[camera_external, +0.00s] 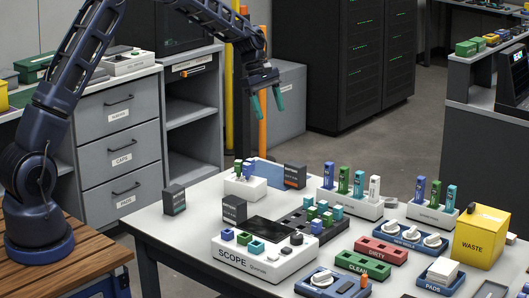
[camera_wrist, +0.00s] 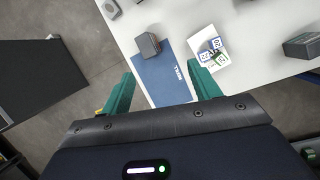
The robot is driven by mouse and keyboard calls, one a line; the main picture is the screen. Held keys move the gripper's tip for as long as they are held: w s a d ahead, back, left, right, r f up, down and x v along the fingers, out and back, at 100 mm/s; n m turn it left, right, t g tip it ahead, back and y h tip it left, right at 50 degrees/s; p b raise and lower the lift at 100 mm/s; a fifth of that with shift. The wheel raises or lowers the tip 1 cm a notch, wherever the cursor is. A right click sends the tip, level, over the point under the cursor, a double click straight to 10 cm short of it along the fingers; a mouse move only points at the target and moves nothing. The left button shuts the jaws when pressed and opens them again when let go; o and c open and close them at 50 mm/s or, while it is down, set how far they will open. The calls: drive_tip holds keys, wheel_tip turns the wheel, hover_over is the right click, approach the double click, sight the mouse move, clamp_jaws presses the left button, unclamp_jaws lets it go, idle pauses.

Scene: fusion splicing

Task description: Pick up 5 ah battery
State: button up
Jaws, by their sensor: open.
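Three dark box-shaped blocks with small labels, which look like batteries, stand on the white table: one at the left edge (camera_external: 174,200), one beside the SCOPE unit (camera_external: 234,209) and one at the back (camera_external: 295,177). The labels are too small to read, so I cannot tell which is the 5 Ah battery. In the wrist view a dark block (camera_wrist: 148,44) sits at the edge of a blue mat (camera_wrist: 163,83), and another (camera_wrist: 302,45) is at the right. My gripper (camera_external: 267,104) is open and empty, high above the table's back edge. Its teal fingers (camera_wrist: 160,69) show in the wrist view.
A white holder with small connectors (camera_external: 245,186) stands near the blue mat. The SCOPE unit (camera_external: 265,258), a dark tray (camera_external: 303,225), racks of upright tools (camera_external: 349,203) and a yellow WASTE bin (camera_external: 481,237) crowd the table. The air around my gripper is clear.

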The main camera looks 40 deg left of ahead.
sight(295, 163)
drive_tip(key=w+d+f+n, duration=0.1)
drive_tip(key=w+f, duration=0.1)
drive_tip(key=f, duration=0.3)
drive_tip(key=w+d+f, duration=0.2)
drive_tip(key=f, duration=0.3)
drive_tip(key=w+d+f+n, duration=0.1)
drive_tip(key=w+f, duration=0.1)
drive_tip(key=f, duration=0.4)
drive_tip(key=shift+d+n+g+h, duration=0.3)
drive_tip(key=shift+s+x, duration=0.15)
drive_tip(key=shift+x, duration=1.25)
drive_tip(key=shift+s+x, duration=0.15)
drive_tip(key=shift+x, duration=1.25)
drive_tip(key=c, duration=1.2)
drive_tip(key=shift+r, duration=0.1)
drive_tip(key=shift+c, duration=0.2)
